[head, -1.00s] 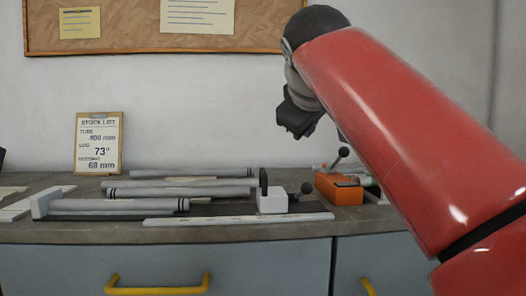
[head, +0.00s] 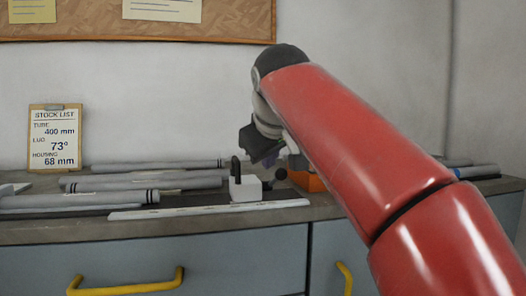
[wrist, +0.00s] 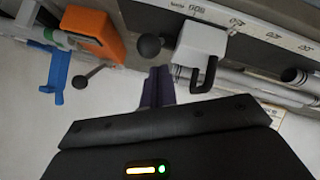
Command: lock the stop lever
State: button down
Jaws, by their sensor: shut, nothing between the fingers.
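The stop is a white block (head: 245,188) on the bench, with a dark upright piece (head: 236,168) at its left and a black ball-ended lever (head: 281,173) at its right. In the wrist view the white block (wrist: 203,42) shows a black bent bar (wrist: 206,76), and the ball (wrist: 150,45) lies beside it. My gripper (head: 270,160) hangs above and behind the stop. Its closed fingers (wrist: 158,75) are empty and appear just short of the ball in the wrist view; I cannot tell whether they touch. The lever's arm is mostly hidden.
An orange block (head: 308,183) stands right of the stop, partly behind my arm; the wrist view shows a ball-ended lever (wrist: 79,81) and blue clamp (wrist: 58,78) near it. Grey tubes (head: 150,183) lie left. A ruler strip (head: 210,210) runs along the front.

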aim_at(273, 182)
jog(key=shift+s+d+f, duration=0.1)
jog(key=shift+d+f, duration=0.25)
jog(key=shift+f, duration=0.3)
jog(key=shift+f+b, duration=0.1)
jog(key=shift+b, duration=0.2)
jog(key=b, duration=0.1)
jog(key=f+b, duration=0.1)
jog(key=shift+s+t+b, duration=0.25)
jog(key=shift+t+b, duration=0.05)
jog(key=shift+b, duration=0.05)
jog(key=b, duration=0.2)
jog(key=t+b, duration=0.1)
jog(key=b, duration=0.1)
jog(key=shift+s+d+f+t, duration=0.2)
jog(key=shift+s+f+t, duration=0.1)
jog(key=shift+s+f, duration=0.1)
jog(key=shift+s+f+y, duration=0.15)
jog(key=shift+s+y, duration=0.1)
jog(key=shift+y, duration=0.05)
